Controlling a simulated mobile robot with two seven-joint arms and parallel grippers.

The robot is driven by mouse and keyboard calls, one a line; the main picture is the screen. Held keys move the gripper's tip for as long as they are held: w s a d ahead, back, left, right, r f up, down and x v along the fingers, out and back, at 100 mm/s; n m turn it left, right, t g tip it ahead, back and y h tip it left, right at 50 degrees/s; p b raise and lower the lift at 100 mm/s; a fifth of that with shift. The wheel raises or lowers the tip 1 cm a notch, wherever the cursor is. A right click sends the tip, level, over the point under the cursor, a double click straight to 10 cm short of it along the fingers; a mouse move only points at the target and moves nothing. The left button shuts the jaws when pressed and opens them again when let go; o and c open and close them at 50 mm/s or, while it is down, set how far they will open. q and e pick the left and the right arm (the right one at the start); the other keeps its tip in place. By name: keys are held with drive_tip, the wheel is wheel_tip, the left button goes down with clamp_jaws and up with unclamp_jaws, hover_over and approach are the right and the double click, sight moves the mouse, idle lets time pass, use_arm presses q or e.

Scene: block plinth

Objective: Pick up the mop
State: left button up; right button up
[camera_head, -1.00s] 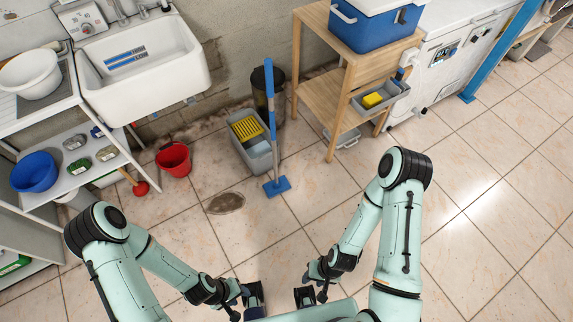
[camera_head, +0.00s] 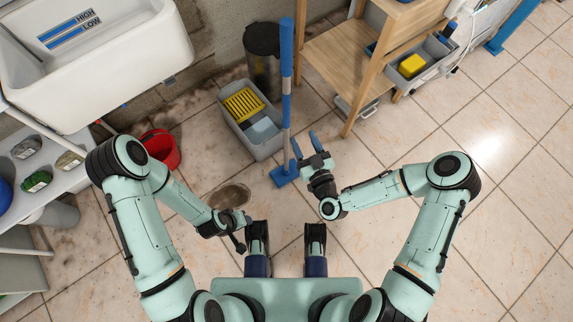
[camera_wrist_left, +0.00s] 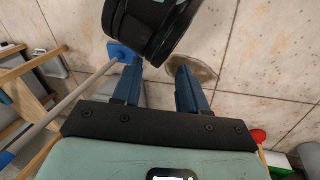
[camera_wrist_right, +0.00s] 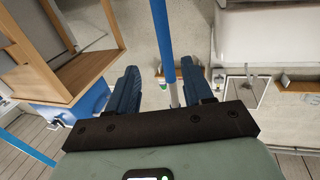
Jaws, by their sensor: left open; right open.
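The mop (camera_head: 287,110) stands upright with a blue upper handle, a grey lower pole and a flat blue head (camera_head: 284,173) on the floor. My right gripper (camera_head: 306,143) is open just right of the pole, with its fingers pointing towards it. In the right wrist view, the mop pole (camera_wrist_right: 163,45) shows between the two open fingers; I cannot tell if it is within their reach. My left gripper (camera_wrist_left: 158,75) is open and empty, low near my base. The left wrist view shows the mop head (camera_wrist_left: 120,52) beyond it, off to the left.
A grey bucket with a yellow wringer (camera_head: 244,106) stands left of the mop, with a dark bin (camera_head: 262,60) behind. A wooden shelf (camera_head: 335,62) is close on the right. A red bucket (camera_head: 162,149) and floor drain (camera_head: 229,195) lie left. Floor at right is clear.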

sight(288, 112)
drive_tip(key=x, duration=0.3)
drive_tip(key=b+x, duration=0.1)
drive_tip(key=x, duration=0.3)
drive_tip(key=b+x, duration=0.1)
drive_tip(key=x, duration=0.3)
drive_tip(key=shift+w+a, duration=0.1)
drive_tip(key=shift+a, duration=0.35)
drive_tip(key=shift+w+a, duration=0.25)
drive_tip(key=shift+w, duration=0.3)
use_arm(q)
drive_tip(key=shift+t+y, duration=0.4)
drive_tip(key=shift+t, duration=0.3)
drive_tip(key=w+f, duration=0.1)
drive_tip(key=w+a, duration=0.1)
drive_tip(key=w+a+f, duration=0.1)
drive_tip(key=w, duration=0.1)
drive_tip(key=shift+f, duration=0.35)
use_arm(e)
drive_tip(key=shift+r, duration=0.15)
clamp_jaws()
